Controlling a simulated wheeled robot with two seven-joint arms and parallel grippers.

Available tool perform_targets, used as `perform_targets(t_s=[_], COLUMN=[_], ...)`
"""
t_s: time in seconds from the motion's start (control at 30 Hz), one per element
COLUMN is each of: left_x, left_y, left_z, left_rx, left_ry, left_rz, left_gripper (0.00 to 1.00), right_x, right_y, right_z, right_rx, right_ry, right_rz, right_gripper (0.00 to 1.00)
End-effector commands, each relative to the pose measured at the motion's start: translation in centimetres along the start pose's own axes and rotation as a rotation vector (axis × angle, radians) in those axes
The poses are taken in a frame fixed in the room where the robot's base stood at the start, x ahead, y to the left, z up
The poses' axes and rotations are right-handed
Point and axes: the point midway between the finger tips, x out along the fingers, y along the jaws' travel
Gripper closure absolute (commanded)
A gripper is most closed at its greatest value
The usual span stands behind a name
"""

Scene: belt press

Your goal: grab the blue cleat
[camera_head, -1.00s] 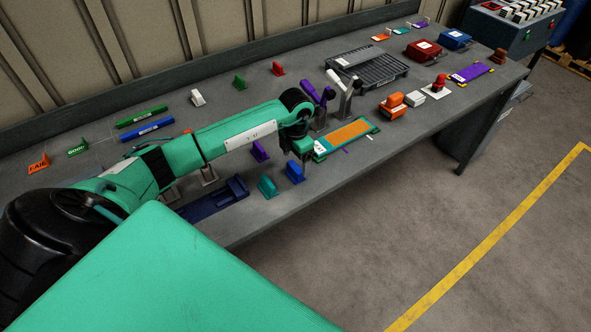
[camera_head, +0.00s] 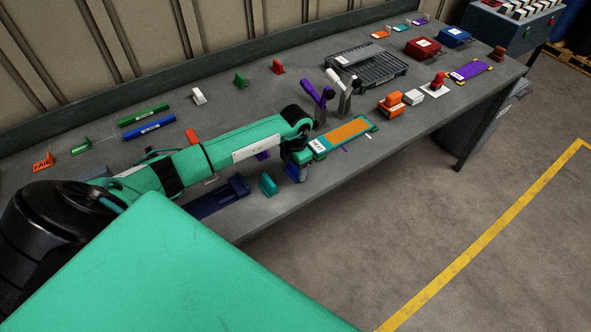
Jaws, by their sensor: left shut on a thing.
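The blue cleat (camera_head: 291,172) stands near the front edge of the grey bench, mostly hidden behind my left gripper. My left gripper (camera_head: 299,174) points down over it and is shut on it. The cleat appears to be still at bench level; I cannot tell whether it touches the top. My right gripper is not in view.
A teal cleat (camera_head: 268,184) stands just left of the blue one. A dark blue holder (camera_head: 219,198) lies further left. An orange belt strip with teal ends (camera_head: 347,134) lies to the right. A purple cleat (camera_head: 263,155) is partly hidden behind my arm.

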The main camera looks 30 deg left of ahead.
Motion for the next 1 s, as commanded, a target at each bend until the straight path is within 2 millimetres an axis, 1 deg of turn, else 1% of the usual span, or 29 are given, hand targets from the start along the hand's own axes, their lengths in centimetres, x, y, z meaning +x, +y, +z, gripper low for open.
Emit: perform_targets(t_s=[0.17,0.27,0.37,0.47,0.57,0.8,0.9,1.0], left_x=[-0.1,-0.5,-1.4,-3.0,-5.5,-12.9,-15.4,-17.3], left_y=[0.0,0.1,0.2,0.1,0.2,0.1,0.1,0.1], left_z=[0.0,0.1,0.1,0.1,0.1,0.1,0.1,0.1], left_rx=[0.000,0.000,0.000,0.002,0.002,0.001,0.001,0.000], left_ry=[-0.001,-0.002,-0.003,-0.004,-0.006,-0.007,-0.006,-0.004], left_rz=[0.000,0.001,0.003,0.003,0.005,0.004,0.004,0.003], left_gripper=[0.66,0.66,0.66,0.66,0.66,0.66,0.66,0.66], right_x=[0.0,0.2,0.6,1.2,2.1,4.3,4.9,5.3], right_y=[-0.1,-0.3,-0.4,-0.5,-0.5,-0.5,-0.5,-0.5], right_z=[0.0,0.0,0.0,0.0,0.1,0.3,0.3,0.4], right_rx=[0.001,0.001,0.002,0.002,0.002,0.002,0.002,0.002], right_ry=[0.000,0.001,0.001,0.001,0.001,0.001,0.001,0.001], right_rz=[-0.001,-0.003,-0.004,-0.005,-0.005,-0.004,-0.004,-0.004], right_gripper=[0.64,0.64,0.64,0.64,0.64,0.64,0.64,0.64])
